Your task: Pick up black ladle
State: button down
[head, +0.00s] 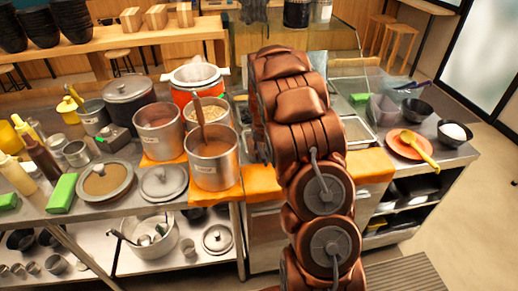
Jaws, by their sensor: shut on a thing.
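My brown arm rises through the middle of the head view, and its far end is over the counter. My gripper is not visible; the arm hides whatever is at its end. I cannot identify the black ladle for certain. A thin dark handle-like thing (411,85) lies above the clear container at the right. Another dark handle (121,237) leans out of the metal pot (150,250) on the lower shelf. A yellow ladle (422,150) rests on an orange plate (397,146) at the right.
Metal pots (213,170) with contents stand on orange cloths left of the arm. A red-orange cooker (183,96) with a strainer is behind them. Black bowl (417,110) and a bowl with white contents (454,132) stand at the right. Bottles and lids crowd the left counter.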

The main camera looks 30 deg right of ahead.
jog(key=shift+r, duration=0.1)
notch_tip(320, 180, up, 10)
jog(key=b, duration=0.3)
dwell(0.9)
